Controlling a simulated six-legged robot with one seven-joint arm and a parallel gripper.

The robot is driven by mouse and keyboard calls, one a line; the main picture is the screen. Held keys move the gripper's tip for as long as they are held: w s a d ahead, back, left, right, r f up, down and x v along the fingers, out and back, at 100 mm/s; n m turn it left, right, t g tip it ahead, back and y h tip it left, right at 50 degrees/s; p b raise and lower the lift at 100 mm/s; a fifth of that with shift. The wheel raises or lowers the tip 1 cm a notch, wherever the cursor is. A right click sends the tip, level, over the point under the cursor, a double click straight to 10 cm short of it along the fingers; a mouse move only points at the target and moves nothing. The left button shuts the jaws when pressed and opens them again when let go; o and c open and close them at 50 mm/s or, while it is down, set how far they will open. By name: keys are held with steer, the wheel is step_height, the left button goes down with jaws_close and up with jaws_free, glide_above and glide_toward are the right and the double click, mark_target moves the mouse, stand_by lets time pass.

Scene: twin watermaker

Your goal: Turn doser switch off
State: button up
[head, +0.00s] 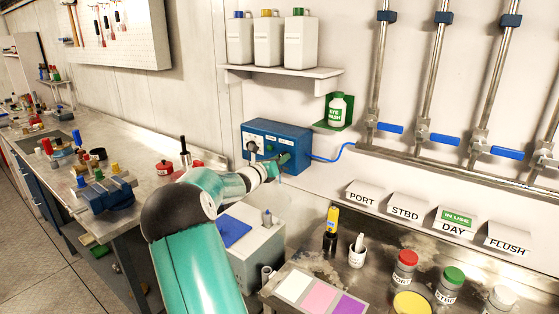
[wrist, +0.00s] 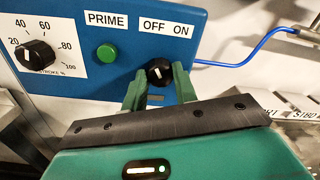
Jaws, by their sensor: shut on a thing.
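The blue doser box (head: 262,130) is fixed to the wall below the bottle shelf. In the wrist view its blue front panel (wrist: 110,58) shows a stroke dial, a green PRIME button (wrist: 107,53) and a black rotary switch (wrist: 159,72) under the OFF and ON labels. My gripper (wrist: 158,88) is shut on this black switch knob, one green finger on each side. A white mark on the knob points up, slightly left. In the head view my gripper (head: 279,162) is at the right part of the box, and my arm hides the knob.
A blue hose (head: 335,155) runs from the box to the right. A shelf (head: 282,73) with white bottles is above. Pipes with blue valve handles (head: 455,139) stand at right. The bench below holds a grey box with a blue top (head: 235,231), jars and colour cards.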

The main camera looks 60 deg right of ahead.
steer(key=shift+f, duration=0.1)
stand_by(0.3)
steer(key=o, duration=1)
steer(key=shift+c, duration=0.2)
steer(key=w+a, duration=0.2)
steer(key=a, duration=1.1)
steer(key=shift+w+a+f, duration=0.15)
steer(key=shift+w+a, duration=0.05)
steer(key=shift+a, duration=0.15)
